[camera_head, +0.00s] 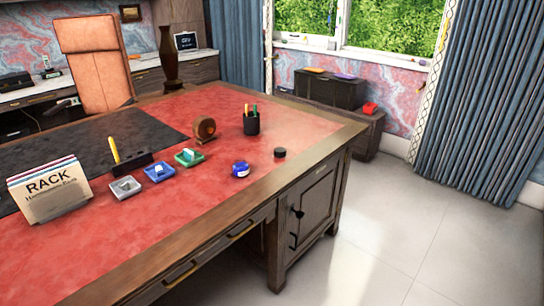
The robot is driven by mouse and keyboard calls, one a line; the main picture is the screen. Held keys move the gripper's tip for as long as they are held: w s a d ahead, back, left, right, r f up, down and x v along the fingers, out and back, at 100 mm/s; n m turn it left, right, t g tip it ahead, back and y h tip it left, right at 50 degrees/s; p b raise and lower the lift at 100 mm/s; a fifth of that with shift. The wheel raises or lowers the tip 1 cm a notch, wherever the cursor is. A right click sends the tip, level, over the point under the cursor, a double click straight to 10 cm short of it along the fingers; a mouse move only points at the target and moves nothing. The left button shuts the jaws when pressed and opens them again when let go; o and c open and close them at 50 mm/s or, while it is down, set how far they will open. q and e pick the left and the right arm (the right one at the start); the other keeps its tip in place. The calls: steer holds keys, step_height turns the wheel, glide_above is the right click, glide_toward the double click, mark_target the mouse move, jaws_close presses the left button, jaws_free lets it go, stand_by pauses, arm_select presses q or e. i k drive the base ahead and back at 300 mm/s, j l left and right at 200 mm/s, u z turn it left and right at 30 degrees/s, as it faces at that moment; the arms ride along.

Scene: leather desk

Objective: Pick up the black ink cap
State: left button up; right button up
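The black ink cap (280,152) is a small dark round disc lying flat on the red leather top of the desk (290,118), towards its right end. A blue ink bottle (241,169) stands to its left and a little nearer, apart from it. Neither of my grippers shows in the head view.
A black pen cup (251,123) and a brown round object (204,129) stand behind the cap. Small green, blue and grey trays (158,172), a pen stand (131,166) and a card rack (48,190) lie left. The leather around the cap is clear.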

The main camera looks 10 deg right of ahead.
mark_target(280, 152)
steer(key=i+l+u, duration=0.1)
steer(key=u, duration=0.7)
steer(key=l+u, duration=0.3)
steer(key=i+l+u, duration=0.1)
steer(key=l+u, duration=0.2)
steer(key=l, duration=0.15)
steer(key=l+u, duration=0.3)
steer(key=l, duration=1)
steer(key=k+l+u, duration=0.15)
steer(key=l, duration=0.9)
